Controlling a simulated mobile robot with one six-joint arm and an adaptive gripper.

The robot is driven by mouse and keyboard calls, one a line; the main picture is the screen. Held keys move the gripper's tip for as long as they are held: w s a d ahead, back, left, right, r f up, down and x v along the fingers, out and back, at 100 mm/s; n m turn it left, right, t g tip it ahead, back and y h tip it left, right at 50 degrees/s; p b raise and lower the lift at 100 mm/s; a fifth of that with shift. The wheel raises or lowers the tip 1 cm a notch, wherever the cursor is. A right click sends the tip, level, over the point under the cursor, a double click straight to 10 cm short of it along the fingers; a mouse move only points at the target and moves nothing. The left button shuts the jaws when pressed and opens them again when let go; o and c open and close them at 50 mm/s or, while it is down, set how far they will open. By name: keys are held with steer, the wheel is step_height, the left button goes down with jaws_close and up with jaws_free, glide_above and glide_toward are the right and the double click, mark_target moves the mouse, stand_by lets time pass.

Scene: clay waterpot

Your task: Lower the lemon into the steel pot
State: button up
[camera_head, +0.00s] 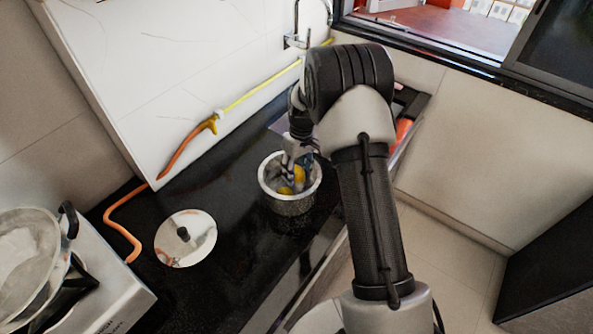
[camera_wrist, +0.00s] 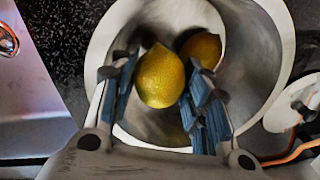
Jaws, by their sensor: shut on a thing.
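The steel pot (camera_head: 291,206) stands open on the black counter; its shiny inside fills much of the wrist view (camera_wrist: 255,60). My gripper (camera_head: 293,176) points down into the pot's mouth. In the wrist view my gripper (camera_wrist: 161,80) has its blue-padded fingers on both sides of a yellow lemon (camera_wrist: 159,76) and is shut on it. The lemon (camera_head: 299,176) is within the pot's rim; whether it touches the bottom cannot be told. A second, darker yellow shape on the pot's inner wall looks like the lemon's reflection.
A round lid (camera_head: 186,238) with a dark knob lies on the counter left of the pot. An orange hose (camera_head: 125,222) runs along the wall side. A stove with a large pan (camera_head: 30,245) is at the lower left. The counter's front edge is close to the pot.

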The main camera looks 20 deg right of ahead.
steer(key=o, duration=1.2)
steer(key=shift+c, duration=0.2)
steer(key=shift+r, duration=0.1)
step_height(320, 180, up, 12)
steer(key=d, duration=0.1)
step_height(320, 180, up, 9)
steer(key=t, duration=0.1)
glide_above(300, 168)
steer(key=s+a, duration=0.3)
steer(key=s, duration=0.2)
steer(key=s+a+r+m+t, duration=0.2)
steer(key=s+a+r, duration=0.1)
steer(key=s+r, duration=0.6)
steer(key=s+a+f+m+t+h, duration=0.1)
steer(key=s+a+t, duration=0.1)
steer(key=s, duration=1.6)
steer(key=shift+s+f+m, duration=0.3)
steer(key=shift+s, duration=0.1)
